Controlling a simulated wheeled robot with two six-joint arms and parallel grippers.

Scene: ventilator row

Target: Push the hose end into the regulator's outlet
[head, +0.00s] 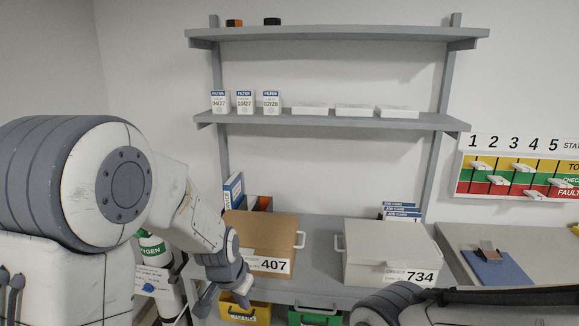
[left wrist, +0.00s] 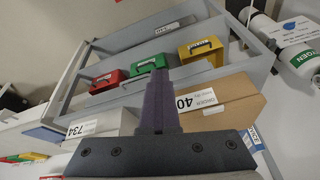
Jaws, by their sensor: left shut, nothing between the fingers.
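The white oxygen cylinder (head: 153,247) with a green label stands at the left of the shelf, partly hidden by my left arm. Its white body also shows at the right edge of the left wrist view (left wrist: 303,62). I cannot make out the regulator, its outlet or the hose end in either view. My left gripper (head: 241,300) is shut and empty, pointing down in front of the shelf, to the right of the cylinder. Its dark purple fingers (left wrist: 160,103) are together in the left wrist view. My right arm shows at the lower right, but its gripper is out of view.
A brown box marked 407 (head: 262,233) and a white box marked 734 (head: 388,245) stand on the shelf's lower board. Yellow (head: 246,314) and green (head: 314,317) bins sit below. A side table with a blue clipboard (head: 497,268) stands at the right.

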